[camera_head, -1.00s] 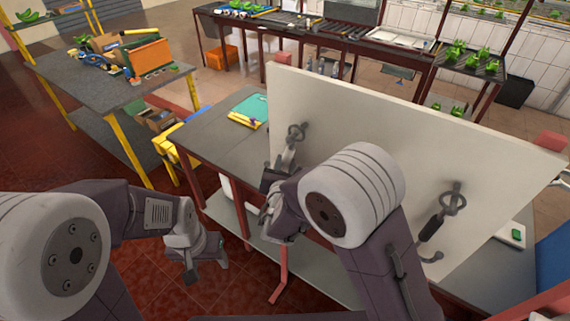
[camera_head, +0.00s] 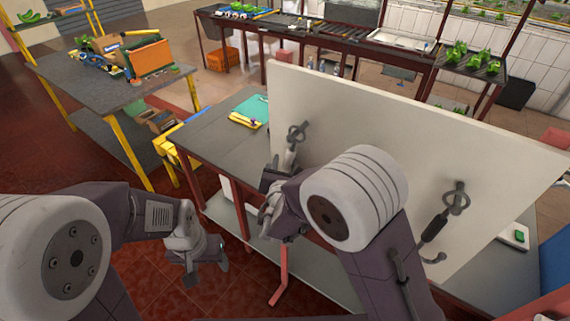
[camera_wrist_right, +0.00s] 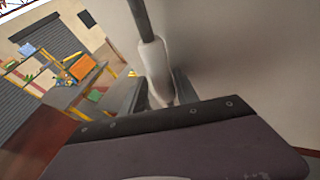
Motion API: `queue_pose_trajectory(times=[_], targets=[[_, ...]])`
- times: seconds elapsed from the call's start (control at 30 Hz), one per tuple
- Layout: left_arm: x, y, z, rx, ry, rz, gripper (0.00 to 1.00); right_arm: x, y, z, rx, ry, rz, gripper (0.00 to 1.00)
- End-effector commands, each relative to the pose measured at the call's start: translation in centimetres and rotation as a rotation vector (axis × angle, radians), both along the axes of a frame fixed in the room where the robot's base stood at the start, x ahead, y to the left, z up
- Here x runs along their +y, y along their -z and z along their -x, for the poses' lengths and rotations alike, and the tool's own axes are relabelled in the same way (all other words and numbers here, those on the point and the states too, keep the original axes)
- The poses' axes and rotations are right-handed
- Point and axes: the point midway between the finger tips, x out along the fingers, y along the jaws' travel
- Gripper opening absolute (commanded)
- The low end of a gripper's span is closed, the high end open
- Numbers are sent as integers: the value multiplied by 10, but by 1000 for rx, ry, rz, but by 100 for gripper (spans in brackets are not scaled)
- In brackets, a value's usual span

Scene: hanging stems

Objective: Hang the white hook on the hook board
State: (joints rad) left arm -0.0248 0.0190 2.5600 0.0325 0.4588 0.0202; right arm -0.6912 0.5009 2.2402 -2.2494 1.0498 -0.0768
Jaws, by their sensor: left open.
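The hook board (camera_head: 375,135) is a large pale upright panel standing on the table. The white hook (camera_head: 291,158) has a white handle and a grey metal ring at its top, at the grey peg on the board's left part. My right gripper (camera_head: 268,205) is just below it, partly hidden by my own arm. In the right wrist view the white handle (camera_wrist_right: 156,75) stands between the two fingers, which appear closed on it. Whether the ring bears on the peg is unclear. My left gripper (camera_head: 208,270) is open and empty, low over the red floor.
A black-handled hook (camera_head: 435,228) hangs from another peg on the board's right part. The table (camera_head: 210,135) carries a green mat (camera_head: 252,107) with a yellow item. A second workbench (camera_head: 95,85) with tools stands left. Free floor lies between the tables.

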Motion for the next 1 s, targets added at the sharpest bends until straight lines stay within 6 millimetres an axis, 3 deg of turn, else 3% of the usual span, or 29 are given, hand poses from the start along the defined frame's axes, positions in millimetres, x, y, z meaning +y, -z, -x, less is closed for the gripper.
queue_pose_trajectory(times=[0.63, 1.0], targets=[[0, 3, 0, 0, 0, 0, 61, 0, 1, 4, 2, 0, 0, 48], [0, 23, 0, 0, 0, 0, 61, 9, -18, 75, -2, -6, -3, 48]])
